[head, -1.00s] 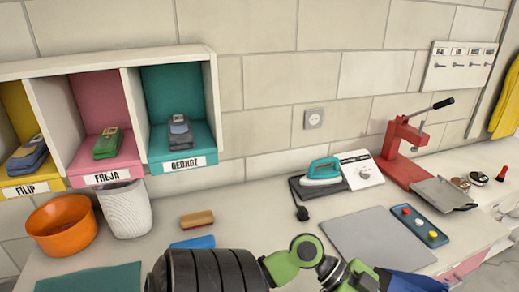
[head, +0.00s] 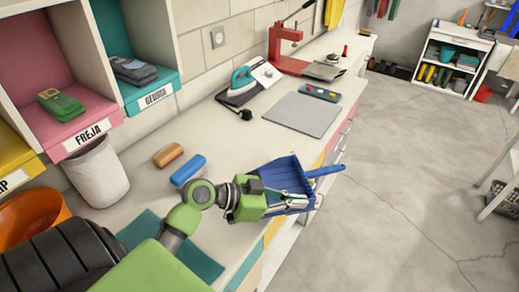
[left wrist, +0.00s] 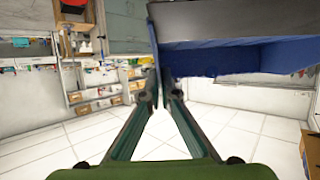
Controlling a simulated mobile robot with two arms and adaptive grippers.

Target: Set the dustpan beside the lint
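The blue dustpan (head: 284,174) is at the front edge of the workbench, with its handle pointing right. My left gripper (head: 300,203) is shut on the dustpan, near its front rim. In the left wrist view the blue and dark dustpan (left wrist: 235,58) fills the upper right, against the fingertips (left wrist: 160,88). A blue brush-like block (head: 188,170) and a brown-orange one (head: 168,155) lie on the bench to the left of the gripper. I cannot tell for certain which is the lint item. My right gripper is not in view.
A grey mat (head: 302,114), a teal iron (head: 242,78) and a red press (head: 283,48) are farther along the bench. A white bin (head: 98,175) and an orange bowl (head: 28,222) stand left. A teal mat (head: 170,248) lies near the front edge. Bench surface around the blocks is clear.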

